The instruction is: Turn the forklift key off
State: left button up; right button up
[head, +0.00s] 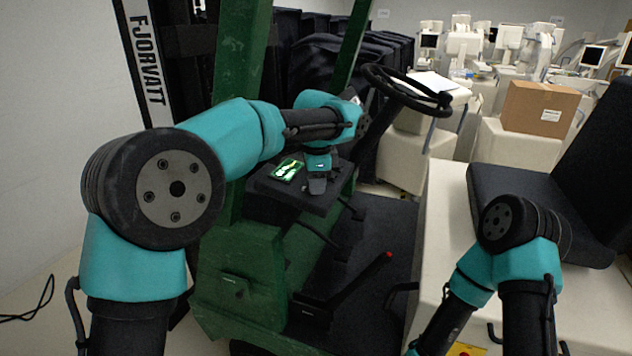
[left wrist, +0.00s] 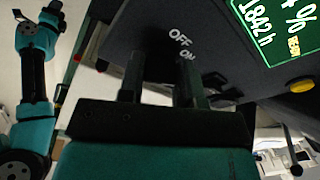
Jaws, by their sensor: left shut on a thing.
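The dark dash panel (head: 318,196) of the green forklift stands in the middle of the head view, with a lit green display (head: 287,171). My left gripper (head: 317,186) points down at this panel, right of the display. In the left wrist view its two fingers (left wrist: 160,78) reach the panel beside the white OFF and ON labels (left wrist: 183,45). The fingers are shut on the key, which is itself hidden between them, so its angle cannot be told. The display (left wrist: 280,35) is lit and reads 1842 h. My right gripper is out of view.
The black steering wheel (head: 407,90) is close beyond my left wrist. A green post (head: 240,95) stands behind my left arm. A red-tipped lever (head: 388,255) rises below. A yellow button (left wrist: 301,85) sits under the display. The seat (head: 540,205) is at the right.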

pick_arm(q)
jog(key=shift+c, duration=1.2)
jog(key=shift+n, duration=0.4)
jog(key=n, duration=0.4)
jog(key=shift+t, duration=0.4)
jog(key=n+y, duration=0.1)
jog(key=n, duration=0.6)
jog(key=shift+t, duration=0.4)
jog(key=o, duration=0.9)
jog(key=shift+r, duration=0.1)
